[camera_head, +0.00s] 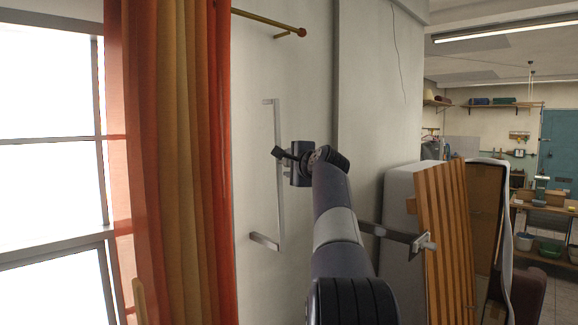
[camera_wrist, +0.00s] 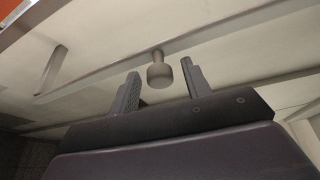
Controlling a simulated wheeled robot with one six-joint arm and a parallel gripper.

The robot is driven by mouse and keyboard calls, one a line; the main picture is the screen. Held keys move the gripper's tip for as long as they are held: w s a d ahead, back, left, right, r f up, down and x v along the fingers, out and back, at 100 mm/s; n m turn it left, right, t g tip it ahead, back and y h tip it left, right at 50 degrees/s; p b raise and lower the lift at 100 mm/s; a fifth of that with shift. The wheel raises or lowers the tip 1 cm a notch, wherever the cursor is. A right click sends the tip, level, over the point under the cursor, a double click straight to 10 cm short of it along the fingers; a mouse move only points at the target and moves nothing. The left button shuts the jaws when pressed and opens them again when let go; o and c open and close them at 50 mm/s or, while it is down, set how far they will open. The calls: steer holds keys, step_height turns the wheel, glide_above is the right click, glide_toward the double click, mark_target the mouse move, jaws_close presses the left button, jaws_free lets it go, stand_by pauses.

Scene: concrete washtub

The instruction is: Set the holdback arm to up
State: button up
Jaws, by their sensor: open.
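A pale metal bar (camera_head: 279,205), which looks like the holdback arm, stands upright on the wall right of the curtain. Short pieces stick out to the left at its top and bottom ends. In the wrist view the bar (camera_wrist: 95,86) runs diagonally and carries a round knob (camera_wrist: 160,75). My gripper (camera_head: 282,155) is at the bar's middle height in the head view, and hides the knob there. In the wrist view my gripper (camera_wrist: 160,82) is open, with one finger on each side of the knob. I cannot tell whether either finger touches it.
An orange and yellow curtain (camera_head: 180,160) hangs beside a bright window on the left. A brass rod (camera_head: 262,20) is above. On the right, a wooden slatted panel (camera_head: 447,240) leans near a pale box-like thing (camera_head: 400,200).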

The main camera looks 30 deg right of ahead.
steer(key=f+b+v, duration=0.1)
steer(key=b+v, duration=0.3)
steer(key=v, duration=0.6)
steer(key=shift+r, duration=0.5)
steer(key=p+x, duration=0.5)
steer(key=x, duration=0.5)
steer(key=shift+w, duration=0.4)
steer(key=shift+a, duration=0.2)
